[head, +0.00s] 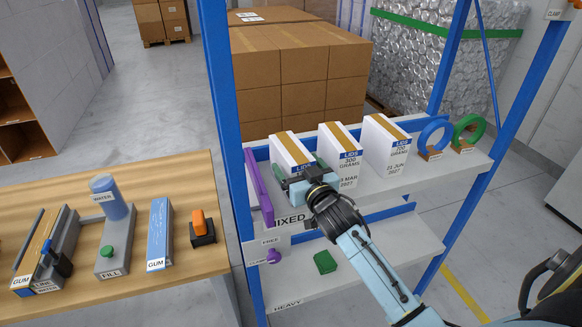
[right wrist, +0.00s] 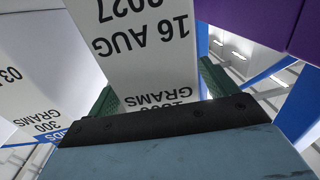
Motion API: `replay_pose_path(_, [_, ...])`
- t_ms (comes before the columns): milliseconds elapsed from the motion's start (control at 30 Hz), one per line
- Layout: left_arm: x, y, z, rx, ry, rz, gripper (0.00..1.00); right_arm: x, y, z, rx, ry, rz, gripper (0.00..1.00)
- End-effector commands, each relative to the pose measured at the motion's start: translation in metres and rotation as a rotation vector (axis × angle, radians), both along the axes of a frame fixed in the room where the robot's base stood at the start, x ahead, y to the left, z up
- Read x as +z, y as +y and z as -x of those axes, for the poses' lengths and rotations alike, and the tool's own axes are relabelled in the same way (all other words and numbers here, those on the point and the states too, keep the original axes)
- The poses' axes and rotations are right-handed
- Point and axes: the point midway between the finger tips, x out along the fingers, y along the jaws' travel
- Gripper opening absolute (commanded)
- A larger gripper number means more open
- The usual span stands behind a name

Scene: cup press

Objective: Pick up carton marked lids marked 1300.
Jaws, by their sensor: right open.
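Three white cartons with tan tape stand in a row on the upper shelf. The leftmost carton (head: 288,148) has a blue label band; my right gripper hides most of its front. In the right wrist view this carton (right wrist: 140,65) reads 16 AUG 2027, upside down, and a partly hidden figure above GRAMS. My right gripper (head: 300,168) is open, its green fingers on either side of the carton's front; whether they touch is unclear. The middle carton (head: 342,150) reads LIDS 300 GRAMS. The right carton (head: 388,146) reads LIDS 300 GRAMS, 21 JUN 2027. My left gripper is out of view.
A purple upright piece (head: 260,188) stands close left of the leftmost carton. Blue and green rings (head: 468,131) stand at the shelf's right. A blue post (head: 222,120) bounds the left. The lower shelf holds a green block (head: 325,262). A wooden table (head: 185,175) stands left.

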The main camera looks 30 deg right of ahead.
Motion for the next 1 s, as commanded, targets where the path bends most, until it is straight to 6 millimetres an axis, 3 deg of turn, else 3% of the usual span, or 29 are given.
replay_pose_path(133, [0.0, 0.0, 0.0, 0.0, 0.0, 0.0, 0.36, 0.001, -0.002, -0.016, 0.001, -0.002, 0.001, 0.85])
replay_pose_path(400, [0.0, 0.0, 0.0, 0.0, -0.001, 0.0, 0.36, 0.0, -0.002, -0.019, 0.001, 0.0, 0.001, 0.85])
replay_pose_path(1000, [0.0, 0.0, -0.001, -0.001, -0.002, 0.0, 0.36, 0.0, -0.002, -0.018, 0.001, 0.0, 0.0, 0.08])
